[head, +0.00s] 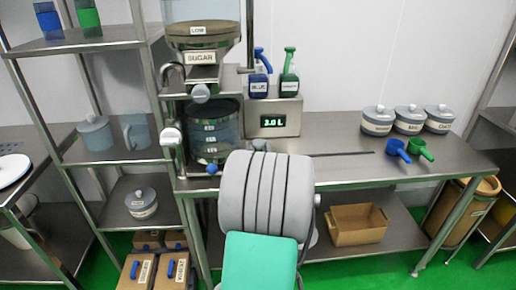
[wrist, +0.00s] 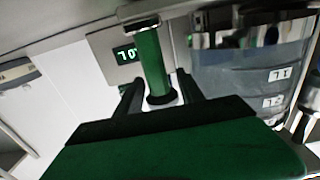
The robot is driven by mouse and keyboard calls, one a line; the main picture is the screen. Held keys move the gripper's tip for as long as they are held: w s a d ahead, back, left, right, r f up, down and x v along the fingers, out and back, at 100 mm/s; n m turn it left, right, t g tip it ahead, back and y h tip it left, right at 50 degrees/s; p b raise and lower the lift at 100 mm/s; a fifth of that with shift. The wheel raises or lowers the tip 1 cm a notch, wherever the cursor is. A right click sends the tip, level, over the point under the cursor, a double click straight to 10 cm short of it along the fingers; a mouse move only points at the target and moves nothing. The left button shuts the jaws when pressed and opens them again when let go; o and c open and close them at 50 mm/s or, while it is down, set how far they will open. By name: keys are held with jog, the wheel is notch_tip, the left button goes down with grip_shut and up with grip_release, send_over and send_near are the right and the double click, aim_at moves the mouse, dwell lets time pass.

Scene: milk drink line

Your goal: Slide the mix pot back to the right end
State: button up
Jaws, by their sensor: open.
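The mix pot (head: 212,130) is a clear vessel with level marks. It stands at the left end of the bench, under the sugar dispenser. In the wrist view the pot (wrist: 250,70) fills the right side, and the picture is turned about upside down. A green post-like grip (wrist: 152,60) with a steel end and dark collar stands beside the pot. My gripper (wrist: 158,82) is open, with one dark finger on each side of the green grip. Contact cannot be told. In the head view my arm hides the fingers and the grip.
A thin dark slot (head: 343,153) runs right along the bench top (head: 330,132). Blue (head: 398,150) and green (head: 420,149) scoops and lidded grey pots (head: 408,120) stand at the right.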

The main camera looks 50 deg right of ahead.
grip_shut()
dwell(0.3)
dwell(1.1)
